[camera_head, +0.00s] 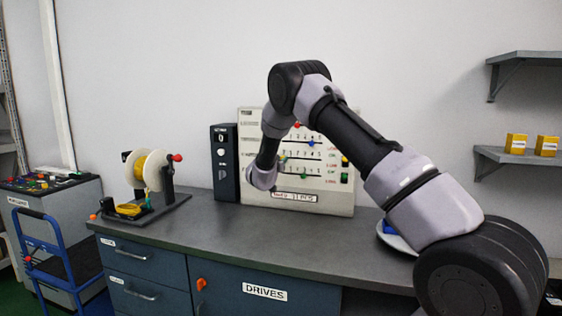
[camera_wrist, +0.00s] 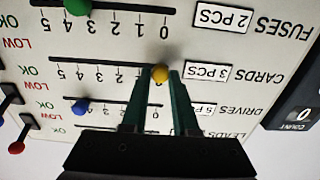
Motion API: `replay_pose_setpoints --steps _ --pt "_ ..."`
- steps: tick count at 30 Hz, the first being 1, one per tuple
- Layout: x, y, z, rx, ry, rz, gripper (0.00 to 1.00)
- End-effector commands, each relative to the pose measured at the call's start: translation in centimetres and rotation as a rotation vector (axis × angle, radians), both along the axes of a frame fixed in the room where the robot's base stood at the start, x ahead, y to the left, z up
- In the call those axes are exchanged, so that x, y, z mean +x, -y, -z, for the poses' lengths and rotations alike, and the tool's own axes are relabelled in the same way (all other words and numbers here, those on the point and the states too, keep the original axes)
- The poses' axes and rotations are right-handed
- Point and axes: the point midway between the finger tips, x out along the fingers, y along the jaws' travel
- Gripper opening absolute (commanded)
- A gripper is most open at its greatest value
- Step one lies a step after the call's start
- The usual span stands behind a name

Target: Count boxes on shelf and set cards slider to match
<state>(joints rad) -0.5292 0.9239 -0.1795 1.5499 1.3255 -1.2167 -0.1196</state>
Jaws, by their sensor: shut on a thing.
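In the wrist view, upside down, the cards slider's yellow knob (camera_wrist: 160,73) sits at the 0 end of its 0-to-5 slot, beside the "CARDS 3 PCS" label (camera_wrist: 207,71). My gripper (camera_wrist: 160,80) has its two green fingers on either side of the knob and is shut on it. In the head view, my arm's end covers the left part of the slider panel (camera_head: 325,203), hiding the fingers. Two yellow boxes (camera_head: 516,144) (camera_head: 546,146) stand side by side on the lower wall shelf (camera_head: 495,155); the right picture edge cuts this shelf off.
The fuses knob (camera_wrist: 77,6) and blue drives knob (camera_wrist: 81,107) are close to the cards row. A dark count unit (camera_head: 224,165) stands left of the panel. A spool stand (camera_head: 150,180) is on the bench's left; the upper shelf (camera_head: 525,57) looks empty.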

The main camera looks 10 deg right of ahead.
Motion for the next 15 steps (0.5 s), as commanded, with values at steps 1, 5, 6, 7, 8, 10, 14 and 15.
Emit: replay_pose_setpoints --steps 1,5,6,7,8,10,14,15 --pt "0.0 -0.1 0.0 0.000 -0.001 -0.001 0.00" --pt "0.0 -0.1 0.0 0.000 -0.001 -0.001 0.00" --pt "0.0 -0.1 0.0 0.000 -0.001 -0.001 0.00" --pt "0.0 -0.1 0.0 0.000 -0.001 -0.001 0.00" --pt "0.0 -0.1 0.0 0.000 -0.001 -0.001 0.00" --pt "0.0 -0.1 0.0 0.000 -0.001 -0.001 0.00" --pt "-0.2 0.4 0.1 -0.001 -0.002 -0.001 0.00" --pt "-0.4 1.0 0.1 -0.002 -0.002 0.000 0.00"
